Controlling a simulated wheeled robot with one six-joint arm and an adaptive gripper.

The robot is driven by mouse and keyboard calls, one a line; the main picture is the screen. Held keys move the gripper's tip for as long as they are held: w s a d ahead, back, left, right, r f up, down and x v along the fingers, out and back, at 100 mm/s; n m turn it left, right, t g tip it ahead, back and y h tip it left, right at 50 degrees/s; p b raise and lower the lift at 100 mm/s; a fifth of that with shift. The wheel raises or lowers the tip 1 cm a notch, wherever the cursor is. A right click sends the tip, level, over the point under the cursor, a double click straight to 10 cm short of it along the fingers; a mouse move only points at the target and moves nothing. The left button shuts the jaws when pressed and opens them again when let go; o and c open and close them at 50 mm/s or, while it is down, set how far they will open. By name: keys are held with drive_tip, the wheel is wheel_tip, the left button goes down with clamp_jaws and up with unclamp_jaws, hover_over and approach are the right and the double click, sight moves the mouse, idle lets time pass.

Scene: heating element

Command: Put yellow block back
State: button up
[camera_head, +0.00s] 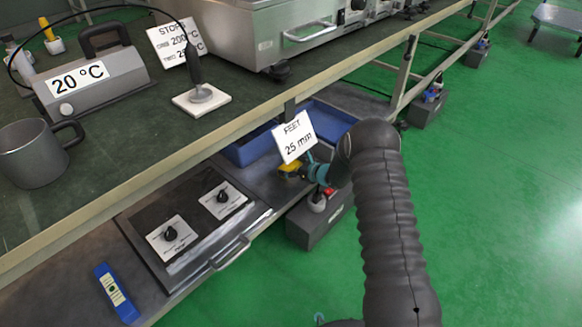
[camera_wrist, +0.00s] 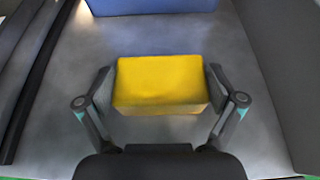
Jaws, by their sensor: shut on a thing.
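The yellow block (camera_wrist: 161,84) sits between the two fingers of my gripper (camera_wrist: 161,88) in the wrist view, with a finger pad against each end. My gripper is shut on it. Grey metal surface shows around and below the block; I cannot tell whether the block touches it. In the head view a small part of the yellow block (camera_head: 290,168) shows at the lower shelf, below the "FEET 25 mm" sign (camera_head: 295,137). My gripper (camera_head: 308,171) is there too, mostly hidden behind my arm.
Blue bins (camera_head: 250,148) stand behind the block on the lower shelf; a blue one (camera_wrist: 150,5) also edges the wrist view. A dark panel with two knobs (camera_head: 195,225) lies left. The upper bench (camera_head: 120,130) overhangs. A grey box (camera_head: 310,228) is on the floor.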

drive_tip(key=o, duration=1.1)
drive_tip(key=shift+o, duration=0.2)
drive_tip(key=shift+s+d+r+p, duration=0.1)
drive_tip(key=shift+d+r+p, duration=0.1)
drive_tip(key=shift+p, duration=0.15)
drive_tip(key=v, duration=1.1)
drive_tip(key=shift+s+d+r, duration=0.15)
drive_tip(key=shift+r, duration=0.1)
